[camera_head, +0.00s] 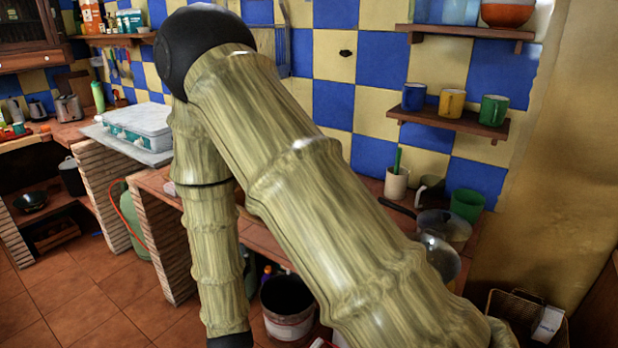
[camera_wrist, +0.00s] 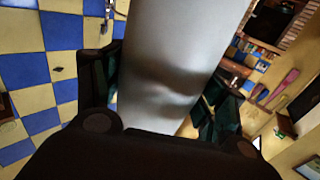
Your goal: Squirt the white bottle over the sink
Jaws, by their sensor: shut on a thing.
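The white bottle (camera_wrist: 178,60) fills the middle of the wrist view as a large pale, smooth shape. My gripper (camera_wrist: 160,92) is shut on it, with one dark green finger on each side. The bottle's top end runs out of the picture, so its nozzle is not seen. In the head view my arm crosses the middle and hides much of the counter; gripper and bottle are not visible there. I cannot make out the sink in either view.
Pans (camera_head: 444,226), a green cup (camera_head: 467,204) and a cream container (camera_head: 397,183) stand on the right counter. Mugs (camera_head: 451,103) sit on a wall shelf above. A bucket (camera_head: 287,305) stands below the counter. A wire basket (camera_head: 510,318) is at lower right. Open tiled floor lies at left.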

